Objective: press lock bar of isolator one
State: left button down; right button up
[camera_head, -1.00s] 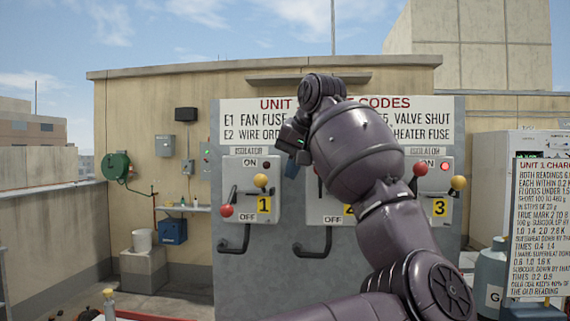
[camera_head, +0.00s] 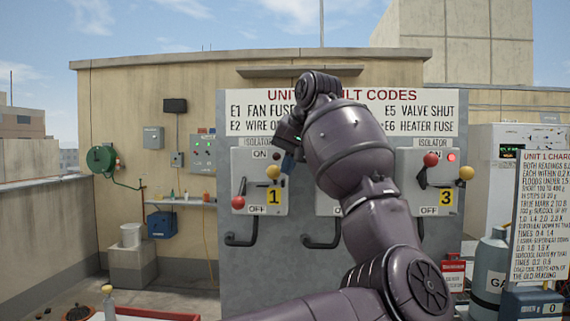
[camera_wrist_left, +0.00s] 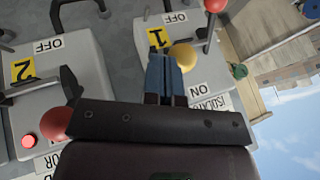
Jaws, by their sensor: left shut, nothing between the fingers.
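Isolator one (camera_head: 281,207) is a light grey box with a yellow "1" label, on the left of the grey board. Its red ball (camera_head: 238,202) is low, near OFF. A yellow ball (camera_head: 273,172) sits at its right, above the label; I cannot tell surely which part is the lock bar. My left gripper (camera_head: 288,163) is shut and empty, just right of the yellow ball. In the left wrist view, the blue fingertips (camera_wrist_left: 164,58) lie beside the yellow ball (camera_wrist_left: 184,56); contact cannot be told. My right gripper is out of view.
Isolator two is mostly hidden behind my left arm; its red lamp (camera_wrist_left: 28,141) and red ball (camera_wrist_left: 55,122) show in the wrist view. Isolator three (camera_head: 423,205) has its red ball up. Black bent handles (camera_head: 240,242) stick out below the boxes.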

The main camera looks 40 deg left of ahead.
aim_at(268, 169)
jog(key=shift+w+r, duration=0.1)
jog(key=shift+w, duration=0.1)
pick_arm(q)
jog(key=s+a, duration=0.2)
jog(key=a, duration=0.1)
jog(key=shift+a+b, duration=0.2)
jog(key=shift+b, duration=0.1)
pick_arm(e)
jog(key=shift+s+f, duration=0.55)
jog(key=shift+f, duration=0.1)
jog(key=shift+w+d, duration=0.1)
